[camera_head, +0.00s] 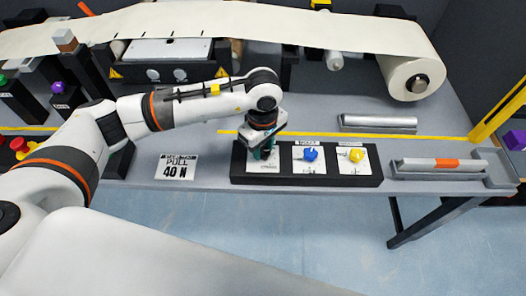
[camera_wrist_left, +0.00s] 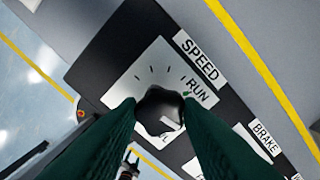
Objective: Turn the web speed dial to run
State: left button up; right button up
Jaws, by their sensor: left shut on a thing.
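The web speed dial is a dark lobed knob (camera_wrist_left: 160,108) on a white plate marked SPEED, with tick marks and the word RUN at one side. A small green mark shows beside RUN. Another word under the knob is mostly hidden. My left gripper (camera_head: 262,153) points down over the left end of the black control panel (camera_head: 378,179). Its two dark green fingers are shut on the knob from both sides in the left wrist view.
A blue knob (camera_head: 310,154) and a yellow knob (camera_head: 356,155) stand to the right on the same panel. A PULL 40 N card (camera_head: 176,167) lies left of it.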

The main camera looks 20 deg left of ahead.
aim_at(263, 151)
pick_arm(q)
jog(key=n+b, duration=0.4)
jog(key=n, duration=0.1)
jog(key=shift+f+n, duration=0.15)
jog(key=shift+n, duration=0.15)
jog(key=shift+r+n+b, duration=0.2)
jog(key=shift+n+b, duration=1.45)
jog(key=shift+n, duration=0.55)
jog(key=o, duration=1)
jog(key=shift+c, duration=0.2)
jog(key=shift+r, duration=0.1)
notch_tip(263, 151, up, 12)
jog(key=b, duration=0.1)
